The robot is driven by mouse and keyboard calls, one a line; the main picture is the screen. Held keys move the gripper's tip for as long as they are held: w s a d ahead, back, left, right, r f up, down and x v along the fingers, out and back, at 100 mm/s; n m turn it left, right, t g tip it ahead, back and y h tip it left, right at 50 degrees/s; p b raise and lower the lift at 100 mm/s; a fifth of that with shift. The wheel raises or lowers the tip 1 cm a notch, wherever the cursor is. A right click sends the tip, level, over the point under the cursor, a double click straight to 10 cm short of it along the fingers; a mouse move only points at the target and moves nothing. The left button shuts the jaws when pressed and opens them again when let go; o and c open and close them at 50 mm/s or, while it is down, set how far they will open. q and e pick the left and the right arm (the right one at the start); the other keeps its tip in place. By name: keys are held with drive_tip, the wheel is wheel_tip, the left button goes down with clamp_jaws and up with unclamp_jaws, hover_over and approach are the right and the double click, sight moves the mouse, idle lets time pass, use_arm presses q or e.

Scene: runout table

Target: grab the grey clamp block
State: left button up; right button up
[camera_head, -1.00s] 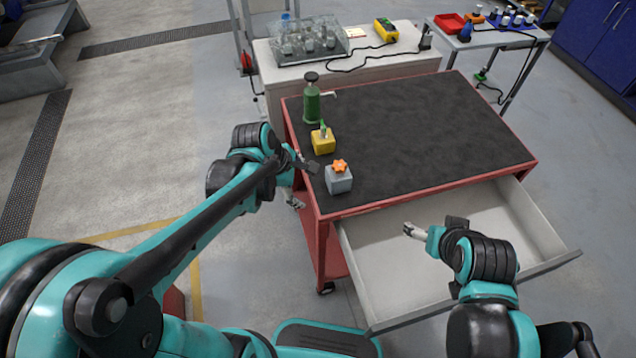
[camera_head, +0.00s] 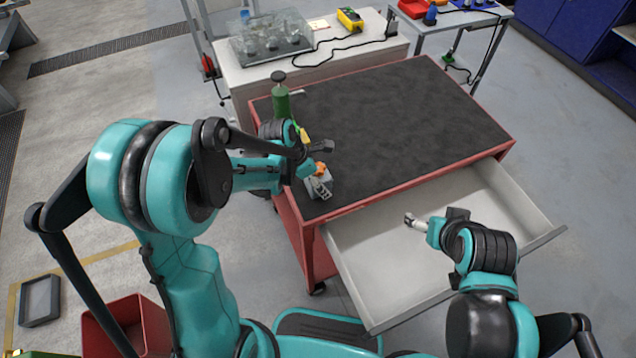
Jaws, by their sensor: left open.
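The grey clamp block (camera_head: 316,190) with its orange knob (camera_head: 320,169) stands near the front left corner of the black-topped red cart. My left gripper (camera_head: 323,166) is open, with its fingers over and beside the block; the arm comes in from the left. One finger crosses in front of the block and the other lies behind the knob. I cannot tell whether they touch it. My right gripper (camera_head: 413,220) is over the open drawer, away from the block; its finger opening is too small to read.
A yellow block (camera_head: 304,135), mostly hidden by my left arm, and a green bottle (camera_head: 281,104) stand behind on the cart top (camera_head: 400,125). The drawer (camera_head: 375,290) is pulled out and looks empty. The middle and right of the top are clear.

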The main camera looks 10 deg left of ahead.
use_arm(q)
drive_tip(key=shift+r, duration=0.1)
drive_tip(key=c, duration=1.8)
drive_tip(key=shift+r, duration=0.1)
